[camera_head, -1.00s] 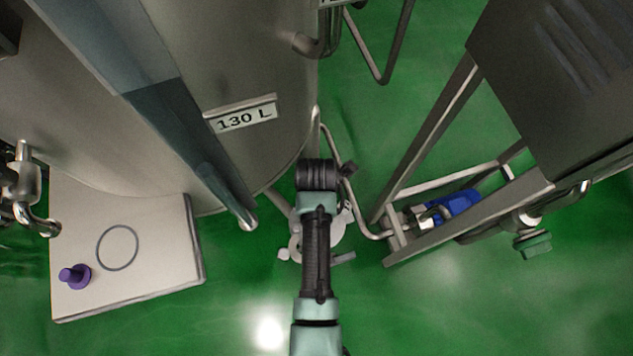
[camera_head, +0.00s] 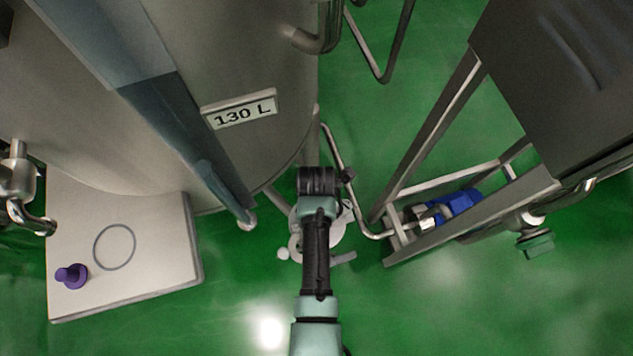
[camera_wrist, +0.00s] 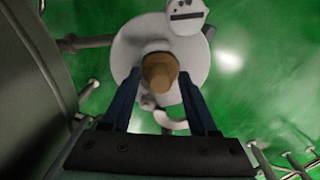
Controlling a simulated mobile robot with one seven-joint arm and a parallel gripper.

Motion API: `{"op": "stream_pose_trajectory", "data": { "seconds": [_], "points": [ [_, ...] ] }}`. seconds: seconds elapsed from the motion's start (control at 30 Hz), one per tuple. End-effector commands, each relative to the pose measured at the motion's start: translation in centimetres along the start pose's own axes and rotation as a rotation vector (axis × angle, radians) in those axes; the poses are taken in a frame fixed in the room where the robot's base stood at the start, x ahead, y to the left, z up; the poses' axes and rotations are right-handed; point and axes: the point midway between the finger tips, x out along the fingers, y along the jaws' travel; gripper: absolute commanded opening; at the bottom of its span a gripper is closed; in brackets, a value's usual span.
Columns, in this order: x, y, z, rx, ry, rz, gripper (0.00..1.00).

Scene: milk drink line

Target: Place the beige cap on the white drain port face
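The beige cap (camera_wrist: 160,73) shows in the wrist view in front of the pale round drain port face (camera_wrist: 194,62), near its middle. I cannot tell whether its rim is flush with the face. My gripper (camera_wrist: 160,74) has its two dark fingers apart, one on each side of the cap, with a small gap visible on both sides. In the head view my arm reaches forward over the port face (camera_head: 336,234) and hides the cap and fingertips.
A large steel tank (camera_head: 255,60) with a 130 L label stands left of my arm. A pale board (camera_head: 165,270) at the left bears a purple cap (camera_head: 72,276) and a drawn ring. A metal frame with a blue motor (camera_head: 462,205) stands at the right. Green floor lies between.

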Motion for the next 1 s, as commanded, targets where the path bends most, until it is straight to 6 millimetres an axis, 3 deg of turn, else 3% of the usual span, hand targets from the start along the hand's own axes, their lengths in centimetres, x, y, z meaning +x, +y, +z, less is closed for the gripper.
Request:
{"op": "stream_pose_trajectory", "data": {
  "seconds": [0.23,0.7,1.0],
  "points": [
    [-0.9,0.0,0.0,0.0,-0.001,0.002,0.59],
    [-10.1,0.1,0.0,0.0,-0.002,0.002,0.59],
    [-12.3,0.0,0.0,0.0,0.0,0.0,0.59]
  ]
}}
